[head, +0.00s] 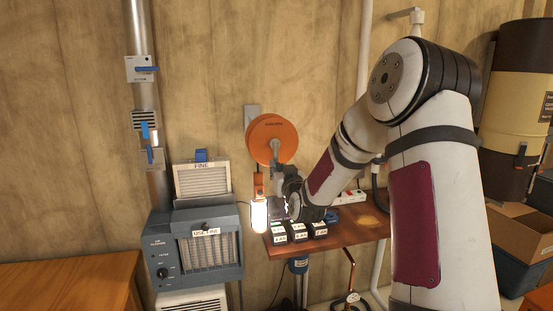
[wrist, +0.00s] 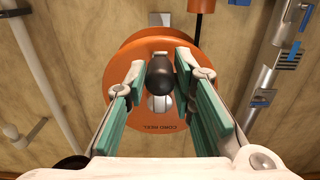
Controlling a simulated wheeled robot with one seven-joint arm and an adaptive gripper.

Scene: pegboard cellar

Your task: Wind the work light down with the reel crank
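The orange cord reel (head: 268,135) is mounted on the wooden wall. Its grey crank arm points down in the head view. The wrist view faces the reel (wrist: 122,75), and the black crank knob (wrist: 160,74) shows between my gripper's fingertips (wrist: 161,68). The fingers stand on either side of the knob with what look like narrow gaps, so my gripper seems open around it. In the head view my gripper (head: 283,207) is below the reel, its tips partly hidden. The lit work light (head: 259,216) hangs upright under the reel, just left of my gripper.
A blue-grey air cleaner (head: 200,245) stands close on the left. A metal pipe (head: 141,95) runs up the wall. A cardboard box (head: 515,228) is at right.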

